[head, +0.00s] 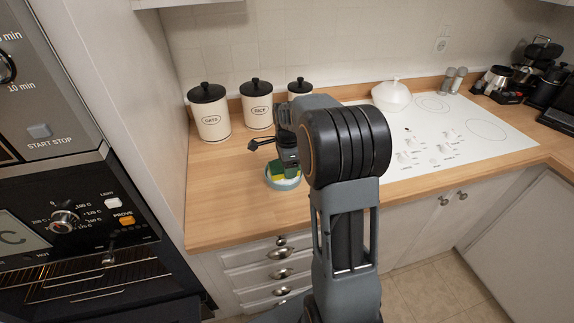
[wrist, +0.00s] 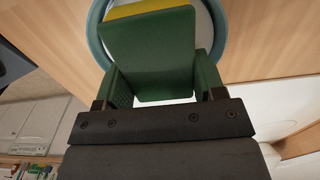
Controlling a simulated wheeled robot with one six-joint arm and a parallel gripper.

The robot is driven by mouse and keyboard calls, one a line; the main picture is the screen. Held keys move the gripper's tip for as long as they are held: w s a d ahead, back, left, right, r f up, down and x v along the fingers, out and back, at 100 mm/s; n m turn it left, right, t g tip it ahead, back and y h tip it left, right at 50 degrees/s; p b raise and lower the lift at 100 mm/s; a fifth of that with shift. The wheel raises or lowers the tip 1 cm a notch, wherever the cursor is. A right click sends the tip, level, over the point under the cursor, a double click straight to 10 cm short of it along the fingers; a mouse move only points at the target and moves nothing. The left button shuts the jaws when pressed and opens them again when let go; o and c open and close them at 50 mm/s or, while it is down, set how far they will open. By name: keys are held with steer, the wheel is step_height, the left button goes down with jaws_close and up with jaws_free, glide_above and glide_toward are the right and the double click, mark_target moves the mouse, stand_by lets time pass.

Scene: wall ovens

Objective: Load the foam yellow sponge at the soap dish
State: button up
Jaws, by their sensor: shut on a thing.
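The sponge, yellow with a green side, is between the fingers of my gripper (wrist: 160,78); its green face (wrist: 150,52) fills the middle of the wrist view, with a yellow strip at the top. The soap dish (head: 284,185) is a round, pale blue bowl on the wooden counter. Its rim (wrist: 96,38) shows around the sponge in the wrist view. In the head view the sponge (head: 291,172) and my gripper (head: 287,158) are at the dish, pointing down. I cannot tell whether the sponge touches the dish's bottom. My arm hides part of the counter to the right.
Canisters with black lids stand behind the dish, including the oats canister (head: 211,115) and the rice canister (head: 257,107). A white cooktop (head: 470,125) with a white pot (head: 391,97) lies right. Wall ovens (head: 75,215) stand left. The counter (head: 222,205) left of the dish is clear.

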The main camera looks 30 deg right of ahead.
steer(key=shift+r+p, duration=2.8)
steer(key=shift+r, duration=0.7)
